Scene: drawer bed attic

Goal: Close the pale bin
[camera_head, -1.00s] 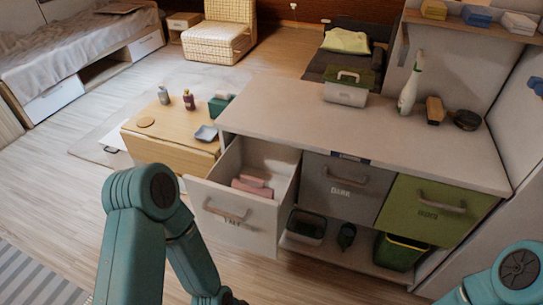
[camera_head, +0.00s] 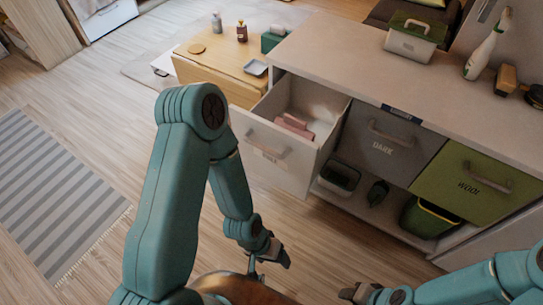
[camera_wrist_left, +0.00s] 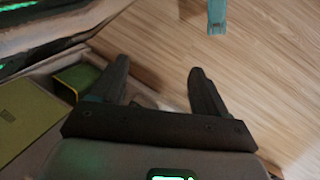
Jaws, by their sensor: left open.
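The pale bin (camera_head: 262,150) is a whitish pull-out drawer at the left end of the cabinet in the head view. It stands pulled out, and its handle (camera_head: 268,151) is on the front. Pinkish folded items (camera_head: 294,127) lie inside it. My left gripper (camera_head: 271,257) is below and in front of the bin, apart from it. In the left wrist view its two dark fingers (camera_wrist_left: 158,82) are spread with nothing between them. My right gripper (camera_head: 352,294) is at the bottom edge, partly cut off, and its jaws are unclear.
The grey bin marked DARK (camera_head: 390,140) and green wool bin (camera_head: 475,182) sit flush to the right. A low shelf with a dark green tub (camera_head: 428,217) is beneath. A wooden table (camera_head: 215,75) stands behind the pale bin. A striped rug (camera_head: 55,190) and open floor are left.

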